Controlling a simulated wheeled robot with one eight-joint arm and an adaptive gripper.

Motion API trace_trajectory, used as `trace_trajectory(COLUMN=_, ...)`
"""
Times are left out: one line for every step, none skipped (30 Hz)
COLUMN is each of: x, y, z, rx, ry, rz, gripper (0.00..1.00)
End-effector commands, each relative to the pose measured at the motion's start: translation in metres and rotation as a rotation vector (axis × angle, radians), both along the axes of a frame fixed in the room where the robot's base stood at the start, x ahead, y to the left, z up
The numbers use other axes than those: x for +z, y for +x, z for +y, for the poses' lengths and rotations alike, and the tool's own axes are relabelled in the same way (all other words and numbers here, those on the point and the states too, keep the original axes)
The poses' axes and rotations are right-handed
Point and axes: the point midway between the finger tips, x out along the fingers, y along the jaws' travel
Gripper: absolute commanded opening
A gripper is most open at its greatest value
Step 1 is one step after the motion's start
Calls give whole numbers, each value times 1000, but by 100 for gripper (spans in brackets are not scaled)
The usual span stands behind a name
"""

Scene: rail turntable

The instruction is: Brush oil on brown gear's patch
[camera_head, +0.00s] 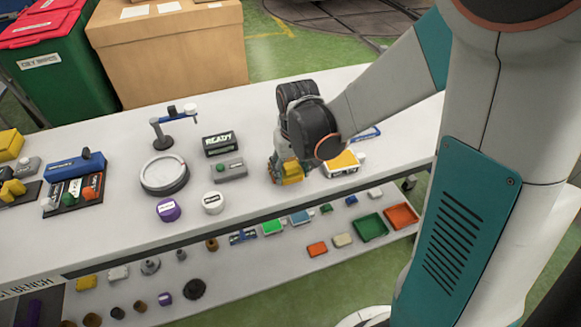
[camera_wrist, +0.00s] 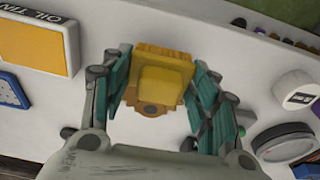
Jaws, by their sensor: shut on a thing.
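My gripper (camera_head: 286,168) is low over the right half of the bench top. In the wrist view my gripper (camera_wrist: 160,90) is shut on a yellow block (camera_wrist: 165,78) with a ragged fringe along one edge; I cannot tell surely that it is the brush. The yellow block also shows in the head view (camera_head: 291,174). The oil tin (camera_wrist: 38,42), with a yellow face and black label, lies just to the right of my gripper in the head view (camera_head: 342,160). I cannot pick out the brown gear's patch; small brown parts (camera_head: 212,244) sit on the lower shelf.
A round grey-rimmed dial (camera_head: 164,174), a purple knob (camera_head: 168,210), a white knob (camera_head: 213,203) and a READY sign (camera_head: 220,144) stand left of my gripper. A blue fixture (camera_head: 76,165) stands further left. The lower shelf holds trays (camera_head: 370,227) and loose parts.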

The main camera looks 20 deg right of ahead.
Motion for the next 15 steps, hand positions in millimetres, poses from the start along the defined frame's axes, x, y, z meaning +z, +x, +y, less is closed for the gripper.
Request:
trace_trajectory(x=0, y=0, z=0, rx=0, ry=0, rz=0, gripper=35)
trace_trajectory(x=0, y=0, z=0, rx=0, ry=0, rz=0, gripper=35)
trace_trajectory(x=0, y=0, z=0, rx=0, ry=0, rz=0, gripper=35)
trace_trajectory(x=0, y=0, z=0, rx=0, ry=0, rz=0, gripper=35)
trace_trajectory(x=0, y=0, z=0, rx=0, ry=0, rz=0, gripper=35)
trace_trajectory(x=0, y=0, z=0, rx=0, ry=0, rz=0, gripper=35)
trace_trajectory(x=0, y=1, z=0, rx=0, ry=0, rz=0, gripper=35)
trace_trajectory(x=0, y=1, z=0, rx=0, ry=0, rz=0, gripper=35)
trace_trajectory(x=0, y=2, z=0, rx=0, ry=0, rz=0, gripper=35)
trace_trajectory(x=0, y=2, z=0, rx=0, ry=0, rz=0, gripper=35)
trace_trajectory(x=0, y=3, z=0, rx=0, ry=0, rz=0, gripper=35)
trace_trajectory(x=0, y=4, z=0, rx=0, ry=0, rz=0, gripper=35)
trace_trajectory(x=0, y=5, z=0, rx=0, ry=0, rz=0, gripper=35)
trace_trajectory(x=0, y=6, z=0, rx=0, ry=0, rz=0, gripper=35)
trace_trajectory(x=0, y=7, z=0, rx=0, ry=0, rz=0, gripper=35)
